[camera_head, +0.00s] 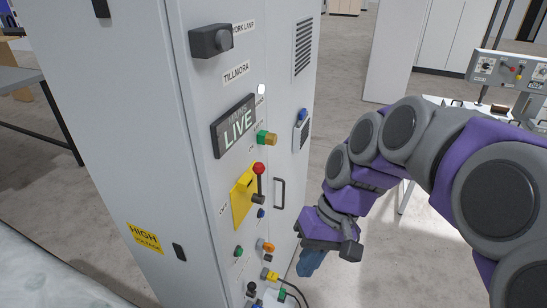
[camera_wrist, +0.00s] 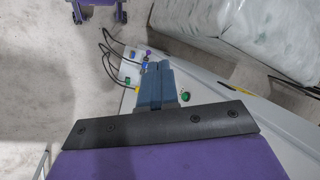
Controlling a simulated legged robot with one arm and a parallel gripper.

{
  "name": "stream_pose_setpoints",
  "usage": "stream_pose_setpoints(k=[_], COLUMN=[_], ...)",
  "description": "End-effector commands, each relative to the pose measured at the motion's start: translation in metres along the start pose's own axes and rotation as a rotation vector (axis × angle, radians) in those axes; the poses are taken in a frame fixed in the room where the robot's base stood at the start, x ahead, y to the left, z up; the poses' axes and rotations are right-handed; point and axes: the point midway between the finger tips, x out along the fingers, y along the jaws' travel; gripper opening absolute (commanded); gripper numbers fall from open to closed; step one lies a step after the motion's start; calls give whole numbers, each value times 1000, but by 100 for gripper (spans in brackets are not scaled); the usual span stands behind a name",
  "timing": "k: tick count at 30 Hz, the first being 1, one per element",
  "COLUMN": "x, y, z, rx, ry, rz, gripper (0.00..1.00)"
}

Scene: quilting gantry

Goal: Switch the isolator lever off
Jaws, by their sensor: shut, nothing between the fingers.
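The isolator lever (camera_head: 259,180) has a red knob on a dark arm and is mounted on a yellow plate (camera_head: 241,200) on the grey cabinet's front. The knob is at the upper end of the arm. "OFF" lettering shows at the plate's lower left. A display (camera_head: 234,125) above reads "LIVE". My gripper (camera_head: 309,264) is to the right of the lever and lower, apart from it, its blue-grey fingers shut and pointing down. In the wrist view the shut fingers (camera_wrist: 154,82) show with nothing between them. The lever cannot be made out there.
A handle (camera_head: 279,193) sticks out right of the lever. Knobs, buttons and plugged cables (camera_head: 292,290) sit low on the panel. Open floor (camera_head: 325,130) lies right of the cabinet (camera_head: 160,150); a control console (camera_head: 510,70) stands behind right.

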Motion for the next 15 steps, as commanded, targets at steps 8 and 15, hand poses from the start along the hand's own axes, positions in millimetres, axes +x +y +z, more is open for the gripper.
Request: stream_pose_setpoints(k=[8, 15], x=[-80, -127], y=[-19, -4], z=[-90, -160], rx=[-68, -82], ry=[15, 57], rz=[-216, -354], gripper=[0, 0])
